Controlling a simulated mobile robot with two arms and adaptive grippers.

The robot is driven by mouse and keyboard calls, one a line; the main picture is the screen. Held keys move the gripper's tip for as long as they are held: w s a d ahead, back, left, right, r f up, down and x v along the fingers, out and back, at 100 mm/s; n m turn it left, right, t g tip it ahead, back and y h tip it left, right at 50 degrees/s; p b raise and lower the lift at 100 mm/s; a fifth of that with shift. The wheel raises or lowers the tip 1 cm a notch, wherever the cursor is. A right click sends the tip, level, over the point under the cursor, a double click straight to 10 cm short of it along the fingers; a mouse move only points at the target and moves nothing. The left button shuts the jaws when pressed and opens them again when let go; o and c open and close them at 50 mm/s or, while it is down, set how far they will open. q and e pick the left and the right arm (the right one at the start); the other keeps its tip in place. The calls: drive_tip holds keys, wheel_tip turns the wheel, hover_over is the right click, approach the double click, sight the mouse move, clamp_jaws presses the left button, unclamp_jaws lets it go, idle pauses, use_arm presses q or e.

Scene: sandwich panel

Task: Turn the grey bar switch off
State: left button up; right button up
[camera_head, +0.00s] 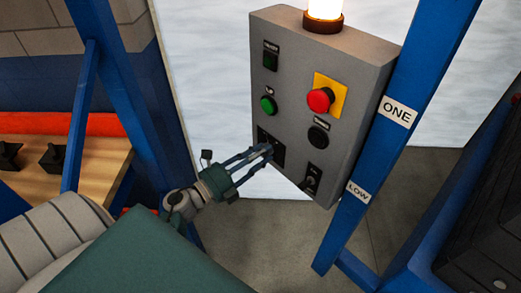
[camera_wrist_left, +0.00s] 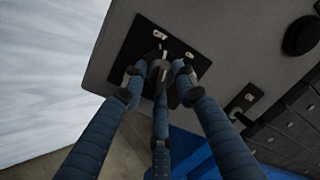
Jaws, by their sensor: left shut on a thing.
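The grey control panel (camera_head: 290,90) hangs between blue posts. The grey bar switch sits on a black plate (camera_head: 279,157) at the panel's lower left. In the head view my left gripper (camera_head: 266,151) reaches this plate from the left, and its fingertips hide most of the switch. In the left wrist view the grey bar of the switch (camera_wrist_left: 160,72) shows between the dark fingertips of my left gripper (camera_wrist_left: 160,78), in front of the black plate (camera_wrist_left: 132,45). The gripper is shut on the switch. The exact angle of the bar is hard to tell. My right gripper is not in view.
A red button on a yellow plate (camera_head: 329,84), a green button (camera_head: 268,105), a black button (camera_head: 318,136) and a small lower-right switch (camera_head: 311,181) are close by. A lit lamp (camera_head: 324,12) tops the panel. A blue post (camera_head: 405,85) stands at its right.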

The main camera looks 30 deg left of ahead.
use_arm(q)
drive_tip(key=shift+d+f+n+p, duration=0.1)
drive_tip(key=shift+n+p, duration=0.15)
drive_tip(key=shift+n, duration=0.35)
drive_tip(key=shift+d+f+n+p, duration=0.1)
drive_tip(key=shift+n+p, duration=0.1)
drive_tip(key=shift+n, duration=0.4)
drive_tip(key=o, duration=1.1)
drive_tip(key=shift+o, duration=0.2)
drive_tip(key=shift+r, duration=0.1)
drive_tip(key=shift+s+a, duration=0.1)
drive_tip(key=v, duration=1.1)
drive_tip(key=shift+s, duration=0.45)
